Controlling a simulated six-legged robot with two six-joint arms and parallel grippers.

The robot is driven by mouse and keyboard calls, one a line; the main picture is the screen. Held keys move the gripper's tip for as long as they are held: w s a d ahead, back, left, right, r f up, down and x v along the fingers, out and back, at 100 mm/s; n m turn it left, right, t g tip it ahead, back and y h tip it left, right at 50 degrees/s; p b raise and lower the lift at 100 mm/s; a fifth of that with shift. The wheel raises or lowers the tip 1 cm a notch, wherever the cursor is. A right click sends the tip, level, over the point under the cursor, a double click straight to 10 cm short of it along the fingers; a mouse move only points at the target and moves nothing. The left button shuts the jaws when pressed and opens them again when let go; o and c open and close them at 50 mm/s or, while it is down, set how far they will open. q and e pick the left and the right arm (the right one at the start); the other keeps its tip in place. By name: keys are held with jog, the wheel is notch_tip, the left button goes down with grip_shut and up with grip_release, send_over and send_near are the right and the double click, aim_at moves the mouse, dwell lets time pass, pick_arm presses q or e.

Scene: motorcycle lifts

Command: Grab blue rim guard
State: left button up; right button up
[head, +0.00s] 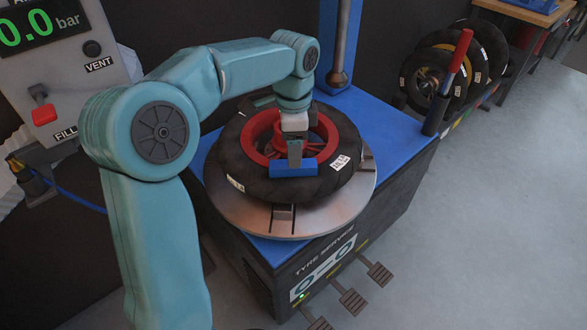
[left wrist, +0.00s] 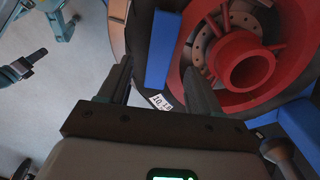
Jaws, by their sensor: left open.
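A blue rim guard (head: 294,168) sits at the near edge of the red rim (head: 325,133), over the black tyre (head: 262,190). It also shows as a blue block (left wrist: 162,50) in the left wrist view.
The tyre lies on a round metal turntable (head: 352,207) on the blue-topped tyre machine (head: 405,140). A blue column (head: 352,60) and a red-handled lever (head: 461,52) stand around it. A pressure gauge box (head: 60,75) is at left.

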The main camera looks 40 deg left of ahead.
pick_arm(q)
notch_tip(320, 180, down, 5)
jog(key=shift+f+b, duration=0.1)
jog(key=shift+b, duration=0.85)
jog(key=c, duration=1.1)
